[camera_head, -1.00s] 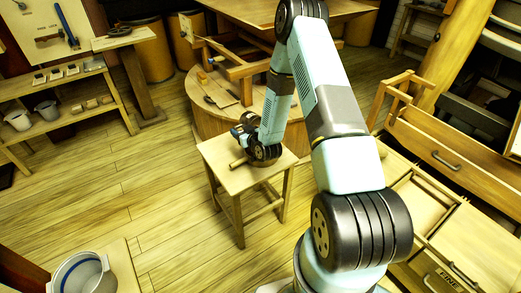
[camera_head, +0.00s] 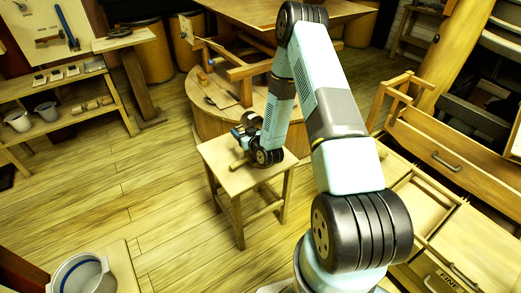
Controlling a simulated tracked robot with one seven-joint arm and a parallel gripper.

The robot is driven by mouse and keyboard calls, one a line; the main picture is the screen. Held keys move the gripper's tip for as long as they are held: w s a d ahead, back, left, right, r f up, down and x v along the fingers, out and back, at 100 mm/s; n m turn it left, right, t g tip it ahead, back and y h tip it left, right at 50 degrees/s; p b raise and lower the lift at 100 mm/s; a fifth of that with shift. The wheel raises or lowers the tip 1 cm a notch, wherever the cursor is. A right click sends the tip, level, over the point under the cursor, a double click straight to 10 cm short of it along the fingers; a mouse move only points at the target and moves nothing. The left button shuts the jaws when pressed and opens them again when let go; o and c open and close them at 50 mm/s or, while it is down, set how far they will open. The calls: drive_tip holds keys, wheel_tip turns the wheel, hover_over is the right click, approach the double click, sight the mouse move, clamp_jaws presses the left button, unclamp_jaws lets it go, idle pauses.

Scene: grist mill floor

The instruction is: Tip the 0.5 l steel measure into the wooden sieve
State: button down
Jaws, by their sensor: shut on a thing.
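My gripper (camera_head: 243,132) is small in the picture, low over a square wooden stool (camera_head: 216,150) in the middle of the floor. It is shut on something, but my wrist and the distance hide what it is. I cannot make out the 0.5 l steel measure for certain. I cannot pick out the wooden sieve either; the stool top around my wrist is partly covered by it. A short wooden rod-like piece (camera_head: 238,163) shows at the stool's left, beside my wrist.
A round wooden platform (camera_head: 212,122) is behind the stool. Open drawers (camera_head: 420,205) are at right. Floor left of the stool is clear.

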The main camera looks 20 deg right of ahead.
sight(243, 125)
drive_tip(key=shift+s+d+r+t+y+b, duration=0.1)
drive_tip(key=shift+s+r+t+y+b, duration=0.1)
drive_tip(key=shift+r+t+b, duration=0.45)
drive_tip(key=shift+s+d+r+t+y+b, duration=0.15)
drive_tip(key=shift+s+r+t+b, duration=0.1)
drive_tip(key=shift+r+t+b, duration=0.4)
drive_tip(key=shift+s+a+r+t+y+b, duration=0.15)
drive_tip(key=shift+r+t+b, duration=0.25)
drive_tip(key=shift+r+b, duration=0.4)
idle(2.0)
drive_tip(key=f+g, duration=0.1)
drive_tip(key=w+f+g+h, duration=0.1)
drive_tip(key=f+g, duration=0.1)
drive_tip(key=w+f+g, duration=0.1)
drive_tip(key=f, duration=0.1)
drive_tip(key=shift+w+a+f+g+h, duration=0.1)
drive_tip(key=shift+w+a+g+h, duration=0.05)
drive_tip(key=shift+a+g+h, duration=0.2)
